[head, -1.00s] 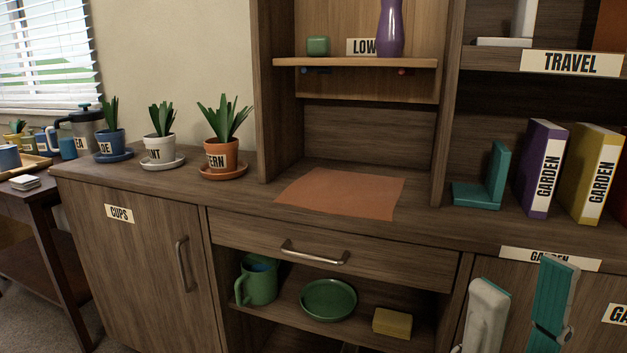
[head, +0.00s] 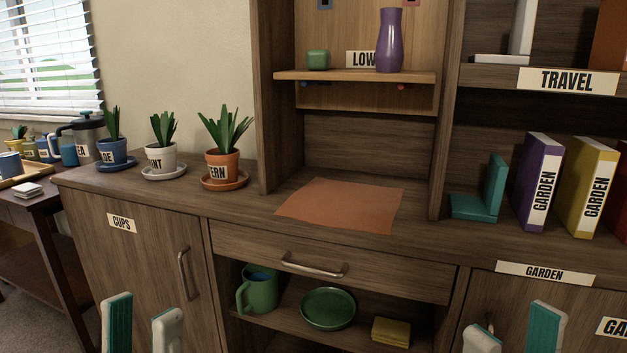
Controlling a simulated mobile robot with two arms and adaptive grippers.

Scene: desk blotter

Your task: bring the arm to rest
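My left gripper (head: 142,328) shows at the bottom left, in front of the cabinet door labelled CUPS. Its two teal-padded fingers stand apart with nothing between them. My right gripper (head: 512,332) shows at the bottom right, in front of the cabinet below the GARDEN label. Its fingers are also apart and empty, and its lower parts are cut off by the frame edge. The orange-brown desk blotter (head: 340,204) lies flat on the counter, slightly askew, and neither gripper is near it.
Three potted plants on saucers, one in a terracotta pot (head: 221,165), stand on the left counter. A teal bookend (head: 492,190) and a purple book (head: 537,182) stand on the right. A drawer (head: 330,262) sits above an open shelf with a green mug (head: 260,290) and green bowl (head: 327,308).

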